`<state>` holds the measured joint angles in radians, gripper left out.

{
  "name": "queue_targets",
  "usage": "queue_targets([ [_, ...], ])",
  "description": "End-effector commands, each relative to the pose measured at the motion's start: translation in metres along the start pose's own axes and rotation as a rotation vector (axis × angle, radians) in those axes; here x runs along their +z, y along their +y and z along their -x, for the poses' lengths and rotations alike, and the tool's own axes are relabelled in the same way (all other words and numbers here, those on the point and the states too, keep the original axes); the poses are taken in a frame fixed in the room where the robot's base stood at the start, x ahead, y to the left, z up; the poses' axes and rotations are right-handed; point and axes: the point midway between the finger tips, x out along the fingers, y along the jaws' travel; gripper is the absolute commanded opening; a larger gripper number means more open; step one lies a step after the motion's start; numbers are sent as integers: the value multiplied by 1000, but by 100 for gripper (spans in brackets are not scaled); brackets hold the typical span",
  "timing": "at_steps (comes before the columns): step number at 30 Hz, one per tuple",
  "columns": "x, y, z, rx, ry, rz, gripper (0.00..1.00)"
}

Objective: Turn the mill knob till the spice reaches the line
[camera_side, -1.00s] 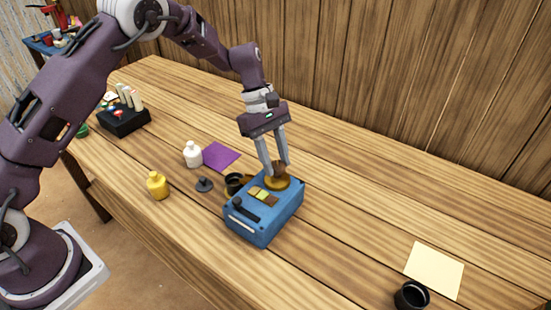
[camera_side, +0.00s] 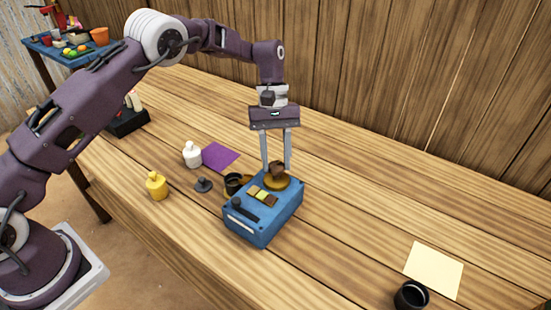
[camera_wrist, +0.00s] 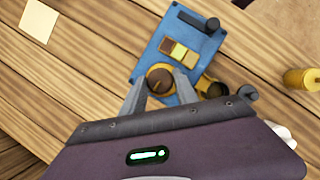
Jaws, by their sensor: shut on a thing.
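The mill is a blue box (camera_side: 262,226) with a brass-coloured round base and a brown knob (camera_wrist: 160,82) on top. My gripper (camera_side: 277,166) points down from above, its two fingers closed on either side of the knob. The wrist view shows the fingers around it too. A strip of brown, yellow-green and tan squares (camera_wrist: 178,51) lies on the box's top, beside a dark bar (camera_side: 246,214). A small dark cup (camera_side: 233,182) stands against the box. I cannot make out a spice level or a line in it.
A yellow bottle (camera_side: 156,186), a white bottle (camera_side: 192,155), a grey stopper-like piece (camera_side: 203,185) and a purple sheet (camera_side: 220,156) lie left of the mill. A black cup (camera_side: 411,296) and a cream sheet (camera_side: 434,269) lie right. The table between is clear.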

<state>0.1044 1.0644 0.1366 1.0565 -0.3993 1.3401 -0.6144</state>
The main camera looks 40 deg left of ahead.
Motion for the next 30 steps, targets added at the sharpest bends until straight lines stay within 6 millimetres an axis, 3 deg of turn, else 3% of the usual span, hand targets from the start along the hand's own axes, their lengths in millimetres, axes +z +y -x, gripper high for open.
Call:
queue_targets([
  [15, 1, 3, 1, -143, 0, -350, 0],
  [30, 2, 3, 1, -185, 0, -452, 0],
])
